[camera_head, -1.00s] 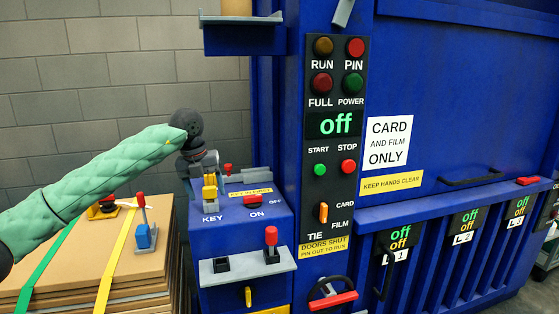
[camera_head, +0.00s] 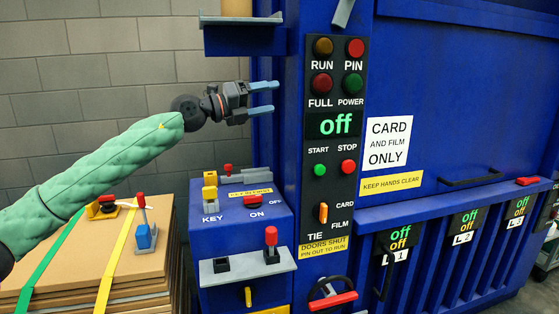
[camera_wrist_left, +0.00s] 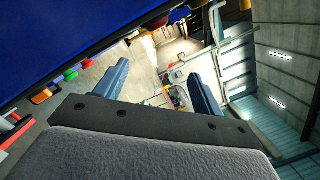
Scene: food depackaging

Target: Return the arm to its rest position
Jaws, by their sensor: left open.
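My left arm, in a green quilted sleeve, comes in from the left in the head view. My left gripper (camera_head: 262,98) is open, with its two blue fingers apart and nothing between them. It is raised in front of the grey wall, pointing right towards the blue machine's left edge, above the key box and below the blue shelf. In the left wrist view the two blue fingers (camera_wrist_left: 160,88) also stand apart and empty. My right gripper is in neither view.
The blue machine (camera_head: 460,90) with its button panel (camera_head: 318,222) fills the right side. The key box (camera_head: 270,225) with switches and levers stands below my gripper. A blue shelf (camera_head: 243,42) overhangs above. Strapped cardboard (camera_head: 80,268) lies at lower left. Open space lies before the wall (camera_head: 100,60).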

